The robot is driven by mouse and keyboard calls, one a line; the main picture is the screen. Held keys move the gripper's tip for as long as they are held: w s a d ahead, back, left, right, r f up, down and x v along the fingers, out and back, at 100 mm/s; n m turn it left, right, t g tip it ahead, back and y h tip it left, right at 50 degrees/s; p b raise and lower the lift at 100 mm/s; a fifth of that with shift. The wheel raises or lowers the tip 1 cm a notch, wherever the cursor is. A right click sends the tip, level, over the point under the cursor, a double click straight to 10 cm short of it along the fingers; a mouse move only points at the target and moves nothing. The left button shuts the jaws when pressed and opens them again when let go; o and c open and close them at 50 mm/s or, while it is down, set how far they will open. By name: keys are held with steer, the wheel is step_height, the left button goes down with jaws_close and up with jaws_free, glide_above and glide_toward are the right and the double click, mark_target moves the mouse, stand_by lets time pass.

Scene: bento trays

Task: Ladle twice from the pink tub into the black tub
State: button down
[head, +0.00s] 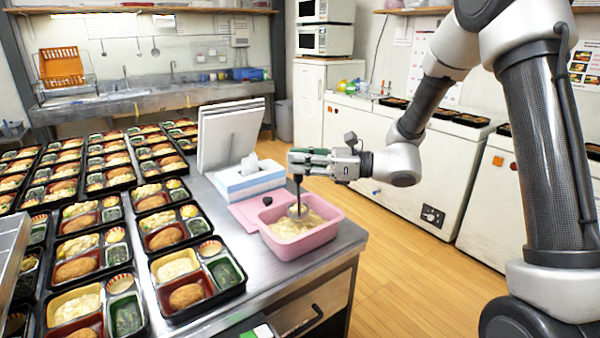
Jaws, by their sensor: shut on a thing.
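The pink tub (318,240) stands near the right end of the steel counter, filled with a pale yellowish food. My gripper (298,164) is above the tub, shut on the dark handle of a ladle (298,190). The ladle hangs about upright, with its metal head down in the tub at the food; how deep it sits cannot be told. No separate black tub can be made out; several black bento trays (237,286) with filled compartments stand on the left.
A pink lid (246,212) with a dark knob lies just behind the tub. A white and blue tissue box (250,182) and upright white panels (228,135) stand behind it. Bento trays crowd the counter's left. Open wooden floor (415,285) lies to the right.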

steer(key=shift+r, duration=2.7)
